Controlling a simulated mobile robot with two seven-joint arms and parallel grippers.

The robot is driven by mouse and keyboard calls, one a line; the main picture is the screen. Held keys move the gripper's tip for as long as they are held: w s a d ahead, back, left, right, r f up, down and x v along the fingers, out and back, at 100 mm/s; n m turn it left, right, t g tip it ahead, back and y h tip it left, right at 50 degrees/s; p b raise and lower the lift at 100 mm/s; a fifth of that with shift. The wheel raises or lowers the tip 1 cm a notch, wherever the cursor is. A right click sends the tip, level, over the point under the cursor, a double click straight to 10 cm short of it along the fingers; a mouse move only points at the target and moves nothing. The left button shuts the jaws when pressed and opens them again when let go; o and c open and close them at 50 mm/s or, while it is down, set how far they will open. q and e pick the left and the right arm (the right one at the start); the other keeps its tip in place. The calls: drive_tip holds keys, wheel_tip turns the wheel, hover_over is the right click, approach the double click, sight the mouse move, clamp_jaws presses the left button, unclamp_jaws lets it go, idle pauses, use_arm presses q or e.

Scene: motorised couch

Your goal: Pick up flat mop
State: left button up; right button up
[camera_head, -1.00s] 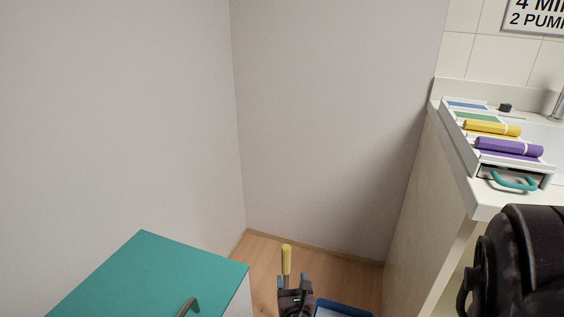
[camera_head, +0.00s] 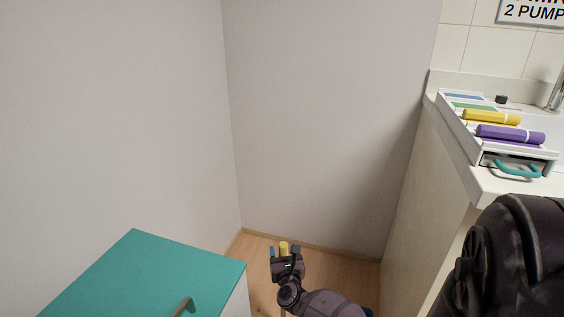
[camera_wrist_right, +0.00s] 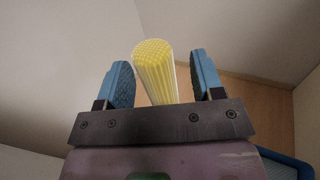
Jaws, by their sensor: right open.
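A yellow rod end (camera_head: 284,247), which looks like the flat mop's handle, stands low in the corner between the wall and the counter side. Its ribbed yellow tip also shows in the right wrist view (camera_wrist_right: 155,68). The mop's flat head is hidden. My right gripper (camera_head: 285,250) is open, with its blue-padded fingers on either side of the handle. In the right wrist view, my right gripper (camera_wrist_right: 162,82) has the handle between its fingers, with a gap visible on both sides. My left gripper is not in view.
A teal-topped cabinet (camera_head: 150,275) with a handle stands at lower left. On the right is a white counter (camera_head: 505,184) holding a tray of rolled yellow and purple cloths (camera_head: 510,133). A blue-edged item (camera_wrist_right: 285,165) lies low beside my right gripper.

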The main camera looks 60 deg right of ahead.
drive_tip(key=shift+r, duration=0.1)
drive_tip(key=c, duration=1.1)
drive_tip(key=shift+w+r, duration=0.1)
drive_tip(key=shift+r, duration=0.1)
drive_tip(key=r+p, duration=0.1)
drive_tip(key=r, duration=0.2)
drive_tip(key=r+p, duration=0.2)
drive_tip(key=r, duration=0.1)
drive_tip(key=r+p, duration=0.1)
drive_tip(key=r, duration=0.2)
drive_tip(key=shift+w, duration=0.25)
use_arm(q)
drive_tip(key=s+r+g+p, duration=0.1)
drive_tip(key=p, duration=0.2)
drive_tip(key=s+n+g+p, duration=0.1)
drive_tip(key=p, duration=0.1)
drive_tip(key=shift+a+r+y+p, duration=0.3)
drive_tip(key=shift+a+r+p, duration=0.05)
drive_tip(key=shift+p, duration=0.05)
use_arm(e)
drive_tip(key=r, duration=1)
drive_tip(key=shift+s+r, duration=0.25)
drive_tip(key=shift+r, duration=0.1)
